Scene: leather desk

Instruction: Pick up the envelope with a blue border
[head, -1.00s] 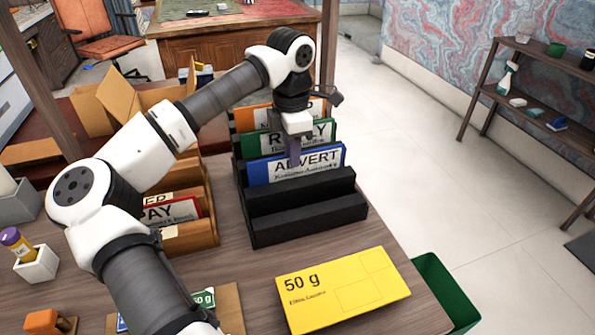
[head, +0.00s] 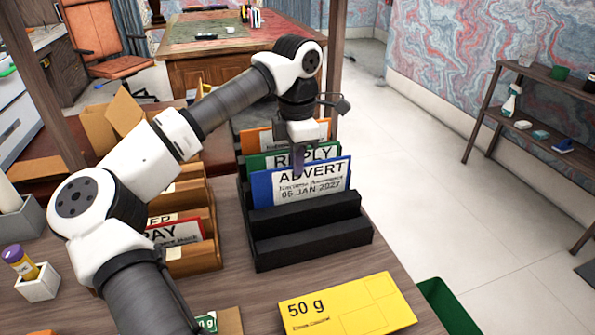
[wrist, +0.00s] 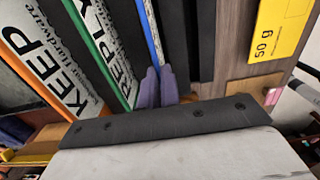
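The blue-bordered envelope (head: 303,186), marked ADVERT and dated 05 JAN 2027, stands upright in the black stepped rack (head: 310,232), in front of the green REPLY envelope (head: 270,161) and the orange one (head: 257,140). Its lower edge is hidden by the rack. My gripper (head: 298,163) is at its top edge. In the wrist view, the purple fingers of my gripper (wrist: 158,88) are closed on either side of the thin blue envelope (wrist: 151,38). The green envelope (wrist: 103,55) and the orange KEEP envelope (wrist: 45,65) are to the left there.
A wooden rack (head: 190,262) with a red PAY envelope (head: 177,232) stands left of the black rack. A yellow 50 g envelope (head: 347,306) lies on the desk in front. A green bin (head: 447,306) is at the right edge. The front two slots of the black rack are empty.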

